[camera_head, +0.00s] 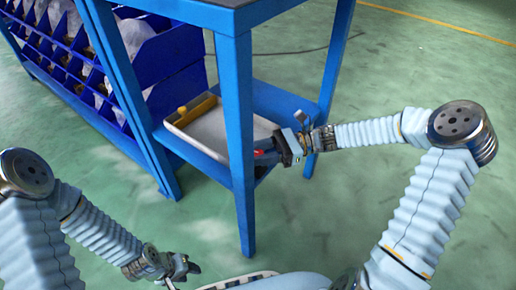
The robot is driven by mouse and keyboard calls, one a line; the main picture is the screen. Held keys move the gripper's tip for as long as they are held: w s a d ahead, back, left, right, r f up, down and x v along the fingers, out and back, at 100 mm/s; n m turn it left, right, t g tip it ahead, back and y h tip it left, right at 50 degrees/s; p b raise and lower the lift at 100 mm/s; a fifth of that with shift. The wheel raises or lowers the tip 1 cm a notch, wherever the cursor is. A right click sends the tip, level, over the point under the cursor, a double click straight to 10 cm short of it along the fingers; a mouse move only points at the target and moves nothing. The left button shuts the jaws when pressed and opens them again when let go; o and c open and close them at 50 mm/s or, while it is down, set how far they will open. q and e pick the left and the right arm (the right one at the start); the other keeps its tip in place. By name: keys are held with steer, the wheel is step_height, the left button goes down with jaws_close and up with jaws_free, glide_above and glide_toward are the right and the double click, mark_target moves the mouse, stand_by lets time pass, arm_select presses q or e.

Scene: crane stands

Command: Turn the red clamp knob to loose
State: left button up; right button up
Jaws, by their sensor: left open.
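A small red part (259,154) shows beside the tip of my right gripper, next to the blue table leg. It may be the clamp knob, but it is too small to tell its shape or setting. My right gripper (287,148) reaches in from the right at the lower shelf of the blue stand. Its fingers are dark and partly hidden, so I cannot tell whether they touch or hold the red part. My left gripper (187,269) is low at the bottom left, open and empty, well away from the stand.
The blue stand (235,120) has a dark top and a lower shelf with a pale tray (190,143). A yellow piece (182,114) lies at the tray's left end. Blue bins (165,52) stand at the back left. Green floor (420,60) is clear at the right.

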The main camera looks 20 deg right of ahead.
steer(key=shift+r+n+g+p, duration=0.25)
steer(key=shift+n+g+p, duration=0.55)
steer(key=shift+g, duration=0.4)
steer(key=shift+f+n+g+h+p, duration=0.1)
steer(key=shift+n+g+h+p, duration=0.4)
steer(key=shift+n+g, duration=0.5)
steer(key=n+g, duration=0.1)
steer(key=g, duration=0.1)
steer(key=shift+f+g+h+p, duration=0.1)
steer(key=shift+g+h+p, duration=0.2)
steer(key=shift+g+p, duration=0.1)
steer(key=shift+n+g+h, duration=1)
steer(key=shift+n+g, duration=0.3)
steer(key=shift+g, duration=0.3)
steer(key=shift+g+p, duration=0.3)
steer(key=o, duration=0.9)
steer(key=shift+o, duration=0.2)
steer(key=v, duration=0.7)
steer(key=shift+w+d, duration=0.25)
